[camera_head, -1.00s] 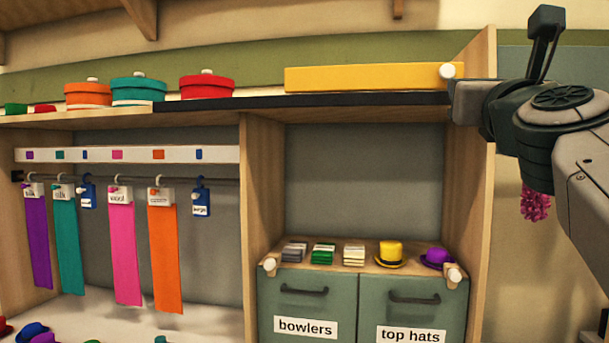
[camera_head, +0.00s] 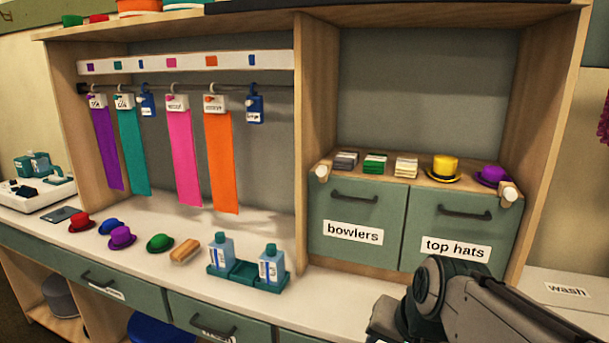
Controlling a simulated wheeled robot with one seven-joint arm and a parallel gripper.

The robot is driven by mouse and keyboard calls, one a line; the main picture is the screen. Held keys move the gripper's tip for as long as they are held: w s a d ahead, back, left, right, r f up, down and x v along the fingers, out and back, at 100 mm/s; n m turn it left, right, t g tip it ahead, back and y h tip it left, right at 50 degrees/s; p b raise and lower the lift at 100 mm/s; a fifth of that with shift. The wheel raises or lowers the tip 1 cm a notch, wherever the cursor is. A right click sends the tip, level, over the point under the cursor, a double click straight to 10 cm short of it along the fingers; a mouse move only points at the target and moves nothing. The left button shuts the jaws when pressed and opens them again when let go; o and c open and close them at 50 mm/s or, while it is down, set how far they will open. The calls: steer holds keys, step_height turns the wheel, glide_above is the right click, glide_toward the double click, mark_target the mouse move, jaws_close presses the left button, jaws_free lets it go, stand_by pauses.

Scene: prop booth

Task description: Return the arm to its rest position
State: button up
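My arm (camera_head: 490,310) shows at the lower right, in front of the counter and below the "top hats" drawer. Its dark joint (camera_head: 432,292) is uppermost, and a grey part beside it runs out of the bottom edge. I see no gripper fingers, so whether my gripper is open or holds anything is hidden.
Near the arm are the "bowlers" drawer (camera_head: 345,212) and "top hats" drawer (camera_head: 440,232). Small hats, a brush (camera_head: 185,251) and a green tray (camera_head: 240,279) with two bottles stand on the white counter (camera_head: 60,222). Coloured strips hang from a rail. Counter right of the drawers looks clear.

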steer(key=s+f+n+g+h, duration=0.1)
steer(key=s+f+n+g, duration=0.2)
steer(key=s+f+n, duration=0.25)
step_height(320, 180, up, 9)
steer(key=d+m+t+p, duration=0.1)
steer(key=p, duration=0.7)
steer(key=shift+f, duration=0.15)
stand_by(0.9)
